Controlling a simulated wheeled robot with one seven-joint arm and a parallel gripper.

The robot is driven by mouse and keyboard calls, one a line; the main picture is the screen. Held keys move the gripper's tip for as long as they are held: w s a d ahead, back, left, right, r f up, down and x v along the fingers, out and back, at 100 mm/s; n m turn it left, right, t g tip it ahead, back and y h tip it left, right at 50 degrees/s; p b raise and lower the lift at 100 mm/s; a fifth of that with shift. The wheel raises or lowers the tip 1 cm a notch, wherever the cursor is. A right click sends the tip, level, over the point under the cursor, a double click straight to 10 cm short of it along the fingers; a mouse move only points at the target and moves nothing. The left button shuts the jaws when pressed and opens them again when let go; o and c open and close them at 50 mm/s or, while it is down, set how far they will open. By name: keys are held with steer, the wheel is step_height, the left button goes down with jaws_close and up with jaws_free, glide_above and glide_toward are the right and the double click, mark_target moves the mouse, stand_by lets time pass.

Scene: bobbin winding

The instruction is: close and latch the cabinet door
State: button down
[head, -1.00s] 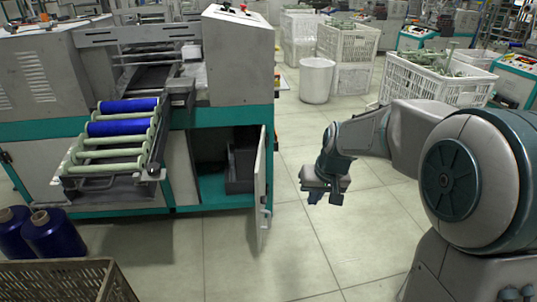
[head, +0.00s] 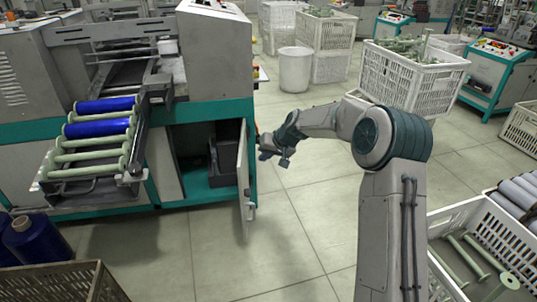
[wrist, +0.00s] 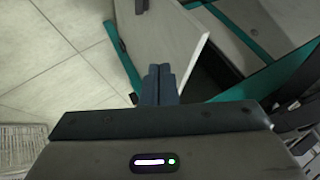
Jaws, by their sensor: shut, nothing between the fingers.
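The cabinet door (head: 243,185) is a pale panel standing open, swung out from the right side of the opening under the grey and teal machine. Its handle (head: 250,207) is on its lower outer part. The cabinet interior (head: 190,147) is dark, with a grey bin (head: 226,160) inside. My gripper (head: 270,152) is just right of the door in the head view. In the wrist view its closed fingers (wrist: 158,72) overlap the edge of the door panel (wrist: 170,35); I cannot tell whether they touch it. The handle shows at the top (wrist: 141,6).
Open tiled floor (head: 290,220) lies in front of and right of the door. A roller rack (head: 95,155) with blue bobbins juts out at left. A brown crate (head: 60,282) is at lower left, and a white crate (head: 440,215) of spools at right.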

steer(key=w+a+f+b, duration=0.1)
steer(key=a+f, duration=0.2)
steer(key=a, duration=0.3)
steer(key=shift+w+f+b, duration=0.2)
steer(key=shift+w+b, duration=0.1)
steer(key=shift+b, duration=0.1)
